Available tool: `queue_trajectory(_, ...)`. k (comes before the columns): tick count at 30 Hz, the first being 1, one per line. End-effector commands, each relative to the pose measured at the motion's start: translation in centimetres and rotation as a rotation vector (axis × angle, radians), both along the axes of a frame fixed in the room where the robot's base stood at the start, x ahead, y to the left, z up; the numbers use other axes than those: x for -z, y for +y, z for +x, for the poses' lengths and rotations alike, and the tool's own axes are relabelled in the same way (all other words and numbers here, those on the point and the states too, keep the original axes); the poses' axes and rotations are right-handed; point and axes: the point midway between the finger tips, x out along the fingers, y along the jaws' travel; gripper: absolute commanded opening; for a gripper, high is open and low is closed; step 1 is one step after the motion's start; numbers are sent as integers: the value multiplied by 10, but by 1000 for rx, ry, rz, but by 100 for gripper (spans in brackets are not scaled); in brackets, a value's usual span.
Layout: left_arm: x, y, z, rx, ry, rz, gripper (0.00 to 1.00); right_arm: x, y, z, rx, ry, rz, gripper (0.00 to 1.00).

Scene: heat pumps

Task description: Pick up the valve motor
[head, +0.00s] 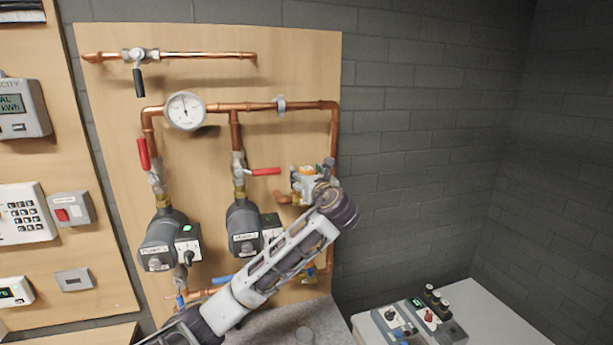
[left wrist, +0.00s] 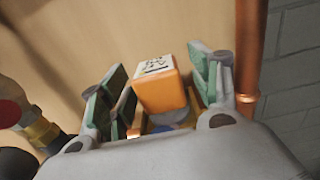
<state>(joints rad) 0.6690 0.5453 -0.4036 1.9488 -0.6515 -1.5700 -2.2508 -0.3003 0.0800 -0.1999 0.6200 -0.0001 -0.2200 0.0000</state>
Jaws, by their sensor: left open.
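The valve motor is a small orange box with a white labelled face. In the left wrist view the valve motor (left wrist: 158,88) sits between my left gripper's two green-padded fingers, with a visible gap on the right side and a narrower one on the left. In the head view the valve motor (head: 307,171) shows as a small orange and white patch on the pipework at the board's right side. My left gripper (head: 313,181) is open around it; its fingers also show in the left wrist view (left wrist: 155,92). The motor's lower part is hidden by my gripper. My right gripper is not in view.
Copper pipes (head: 256,107) with a gauge (head: 185,111), red-handled valves and two pumps (head: 163,240) are fixed to the wooden board. A vertical copper pipe (left wrist: 250,45) runs close right of my fingers. A white bench (head: 480,305) with a control box stands lower right.

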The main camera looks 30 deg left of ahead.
Motion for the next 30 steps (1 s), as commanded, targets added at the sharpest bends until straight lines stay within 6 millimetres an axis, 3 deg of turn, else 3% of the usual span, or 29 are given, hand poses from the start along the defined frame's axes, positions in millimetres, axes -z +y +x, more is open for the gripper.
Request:
queue_trajectory(16, 1, 3, 3, 1, 0, 0, 62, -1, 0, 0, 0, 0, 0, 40)
queue_trajectory(27, 1, 3, 3, 1, 0, 0, 16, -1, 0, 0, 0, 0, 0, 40)
queue_trajectory(30, 0, 3, 2, 1, -1, 1, 8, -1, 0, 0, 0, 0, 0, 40)
